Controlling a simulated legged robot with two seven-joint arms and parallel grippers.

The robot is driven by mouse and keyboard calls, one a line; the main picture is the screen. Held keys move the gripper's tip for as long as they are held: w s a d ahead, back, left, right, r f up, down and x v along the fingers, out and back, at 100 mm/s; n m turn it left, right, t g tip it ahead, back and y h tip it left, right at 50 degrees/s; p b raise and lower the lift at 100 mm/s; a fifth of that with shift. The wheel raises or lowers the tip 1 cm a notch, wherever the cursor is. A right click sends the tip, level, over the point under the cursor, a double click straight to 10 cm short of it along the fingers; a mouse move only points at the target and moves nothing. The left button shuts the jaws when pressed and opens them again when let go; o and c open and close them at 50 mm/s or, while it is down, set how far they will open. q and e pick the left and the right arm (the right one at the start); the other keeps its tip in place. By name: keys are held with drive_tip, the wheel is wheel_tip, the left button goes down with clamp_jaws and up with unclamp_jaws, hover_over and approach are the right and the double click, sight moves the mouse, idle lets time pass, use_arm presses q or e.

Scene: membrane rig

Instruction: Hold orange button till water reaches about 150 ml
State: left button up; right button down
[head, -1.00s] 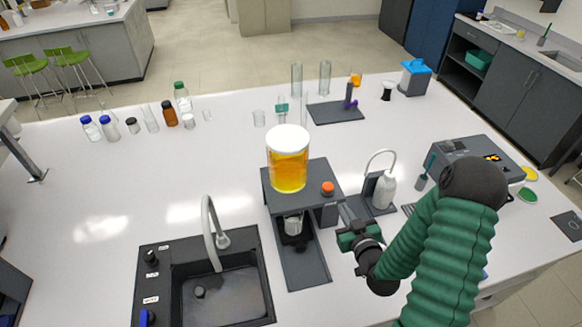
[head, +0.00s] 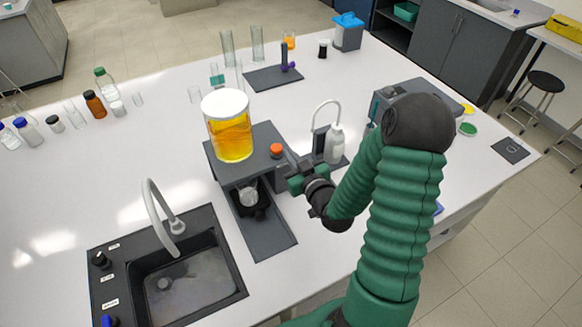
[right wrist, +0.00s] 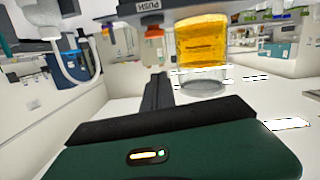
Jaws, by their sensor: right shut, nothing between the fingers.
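The membrane rig (head: 267,220) is a dark grey stand. It carries a clear cylinder of amber liquid (head: 230,137) with a white lid. The orange button (head: 276,150) is on its top plate, right of the cylinder. A small clear beaker (head: 248,195) stands under the plate; its water level cannot be read. My right gripper (head: 291,160) is shut and empty, its tip close to the button's right side; contact cannot be told in the head view. The right wrist view looks upside down and shows the orange button (right wrist: 153,32) apart from the dark fingers (right wrist: 157,90). My left gripper is out of view.
A white wash bottle (head: 334,144) with a curved spout stands right of the rig, close to my right arm. A black sink (head: 170,275) with a tap lies to the left. Glassware and bottles stand farther back.

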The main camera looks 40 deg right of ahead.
drive_tip(key=b, duration=0.1)
drive_tip(key=p, duration=0.3)
hover_over(276, 150)
drive_tip(key=v, duration=0.2)
drive_tip(key=shift+s+a+f, duration=0.1)
drive_tip(key=shift+a+f, duration=0.1)
drive_tip(key=shift+f, duration=0.3)
drive_tip(key=f, duration=0.2)
drive_tip(key=d+f, duration=0.1)
drive_tip(key=f, duration=0.1)
drive_tip(key=shift+f, duration=0.25)
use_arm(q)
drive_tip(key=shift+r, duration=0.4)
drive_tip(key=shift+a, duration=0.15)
use_arm(e)
drive_tip(key=shift+a, duration=0.2)
